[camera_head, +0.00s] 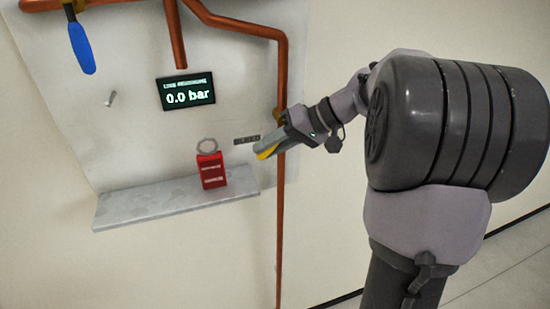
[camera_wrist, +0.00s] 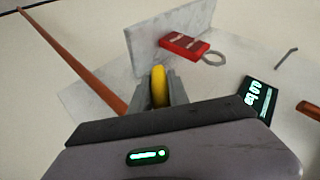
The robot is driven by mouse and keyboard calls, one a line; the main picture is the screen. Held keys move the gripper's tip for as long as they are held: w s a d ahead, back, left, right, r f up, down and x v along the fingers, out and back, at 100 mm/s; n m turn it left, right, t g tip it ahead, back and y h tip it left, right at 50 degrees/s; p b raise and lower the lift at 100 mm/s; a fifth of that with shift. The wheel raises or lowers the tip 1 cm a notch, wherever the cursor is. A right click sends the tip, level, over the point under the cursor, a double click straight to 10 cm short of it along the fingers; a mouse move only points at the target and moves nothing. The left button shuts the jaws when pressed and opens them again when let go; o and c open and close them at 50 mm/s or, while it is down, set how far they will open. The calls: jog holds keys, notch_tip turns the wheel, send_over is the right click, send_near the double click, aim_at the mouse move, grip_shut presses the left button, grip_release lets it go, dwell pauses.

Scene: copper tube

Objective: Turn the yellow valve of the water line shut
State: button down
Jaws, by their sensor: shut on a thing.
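The yellow valve handle (camera_head: 266,153) shows at the tip of my gripper (camera_head: 272,150), to the left of the vertical copper pipe (camera_head: 281,215). In the wrist view the yellow handle (camera_wrist: 159,87) sits between my two fingers (camera_wrist: 160,92), which are shut on it. The handle points down and left from the pipe in the head view. The valve body is mostly hidden behind my gripper. The line pressure display (camera_head: 187,92) reads 0.0 bar.
A red padlock (camera_head: 212,171) stands on a grey shelf (camera_head: 150,206) left of my gripper. A blue-handled valve (camera_head: 81,48) hangs at the upper left. A small peg (camera_head: 110,98) sticks out of the wall panel.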

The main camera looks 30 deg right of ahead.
jog(key=y+b, duration=0.1)
jog(key=a+t+y+b, duration=0.1)
jog(key=shift+w+r+m+y+b, duration=0.15)
jog(key=shift+r+m+y+b, duration=0.15)
jog(key=shift+r+m, duration=0.1)
jog(key=y+b, duration=0.1)
jog(key=r+t+y+b, duration=0.1)
jog(key=b, duration=0.1)
jog(key=shift+a+r+m, duration=0.15)
jog(key=shift+a+m, duration=0.15)
jog(key=y+b, duration=0.1)
jog(key=r+m+t+y+b, duration=0.1)
jog(key=b, duration=0.1)
jog(key=shift+a+r+b, duration=0.15)
jog(key=shift+r+b, duration=0.15)
jog(key=shift+r+t+y+b, duration=0.4)
jog(key=shift+r+y+b, duration=0.15)
jog(key=shift+y+b, duration=0.2)
jog(key=shift+r, duration=0.15)
jog(key=c, duration=1.3)
grip_release()
jog(key=shift+a, duration=0.1)
jog(key=shift+o, duration=0.2)
